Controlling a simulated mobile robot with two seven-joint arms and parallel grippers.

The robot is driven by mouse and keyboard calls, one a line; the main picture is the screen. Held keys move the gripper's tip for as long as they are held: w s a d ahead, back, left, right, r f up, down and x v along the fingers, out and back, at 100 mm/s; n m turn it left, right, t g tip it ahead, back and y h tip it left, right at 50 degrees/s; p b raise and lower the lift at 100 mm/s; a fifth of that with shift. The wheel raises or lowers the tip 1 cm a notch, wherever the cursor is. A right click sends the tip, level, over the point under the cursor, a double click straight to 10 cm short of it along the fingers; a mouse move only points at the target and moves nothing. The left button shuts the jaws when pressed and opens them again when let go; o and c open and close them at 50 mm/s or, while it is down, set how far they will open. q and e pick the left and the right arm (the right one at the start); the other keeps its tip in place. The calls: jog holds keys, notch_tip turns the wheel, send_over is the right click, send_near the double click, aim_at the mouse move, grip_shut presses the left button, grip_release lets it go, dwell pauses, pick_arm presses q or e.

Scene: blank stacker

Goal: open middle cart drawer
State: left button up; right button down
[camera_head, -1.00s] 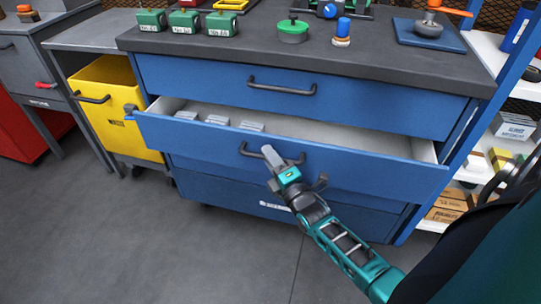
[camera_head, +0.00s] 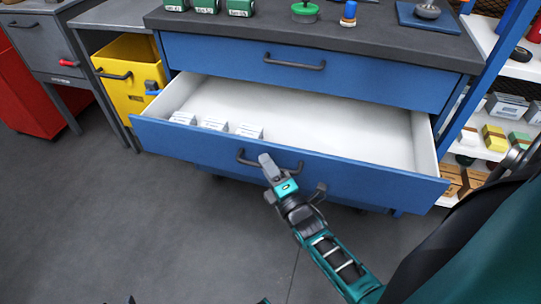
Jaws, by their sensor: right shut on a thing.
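The middle drawer (camera_head: 345,176) of the blue cart stands well out, and its pale inside shows. Several small light boxes (camera_head: 214,125) lie at its left inside. My right gripper (camera_head: 268,163) is shut on the dark bar handle (camera_head: 290,169) of this drawer, near the handle's middle. My right arm reaches up to it from the lower right. The top drawer (camera_head: 390,80) above, with its own dark handle (camera_head: 294,63), is closed. The lower drawer is mostly hidden below the open one.
Green boxes (camera_head: 207,6) and a green-lidded tin (camera_head: 305,11) stand on the cart's dark top. A yellow bin (camera_head: 125,75) is left of the cart, and a stocked white shelf (camera_head: 483,150) is at right. Grey floor (camera_head: 150,230) in front is clear.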

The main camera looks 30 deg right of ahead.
pick_arm(q)
jog(key=shift+s+a+r, duration=0.1)
jog(key=shift+r, duration=0.25)
pick_arm(e)
jog(key=shift+s+a, duration=0.65)
jog(key=shift+a, duration=0.1)
pick_arm(q)
jog(key=shift+r, duration=0.1)
pick_arm(e)
jog(key=c, duration=1.4)
grip_release()
